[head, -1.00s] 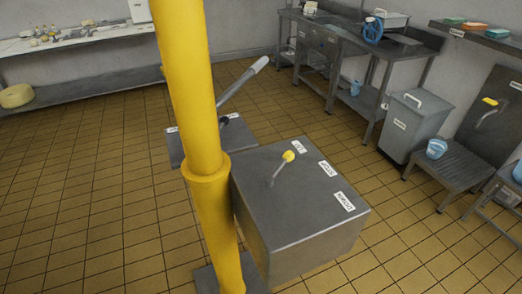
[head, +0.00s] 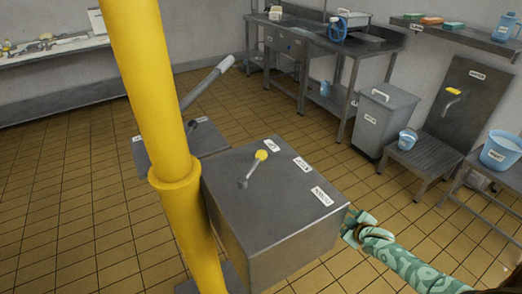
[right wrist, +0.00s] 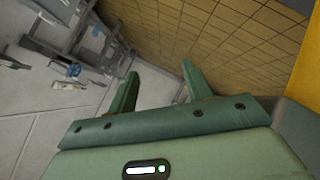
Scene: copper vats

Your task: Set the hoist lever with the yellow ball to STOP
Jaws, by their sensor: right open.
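The hoist lever (head: 251,171) stands on top of a grey metal box (head: 270,205) in the head view. Its yellow ball (head: 261,155) leans toward the far edge, close to the first white label (head: 271,146). The middle label (head: 302,164) and the near label (head: 322,196) lie further right along the top; their small print is hard to read. My right gripper (head: 352,225), patterned green, is beside the box's right side, apart from the lever. In the right wrist view its two fingers (right wrist: 160,72) are spread and empty. My left gripper is not in view.
A thick yellow post (head: 165,120) stands at the box's left. Behind is a second box with a grey-handled lever (head: 208,82). Tiled floor lies between.

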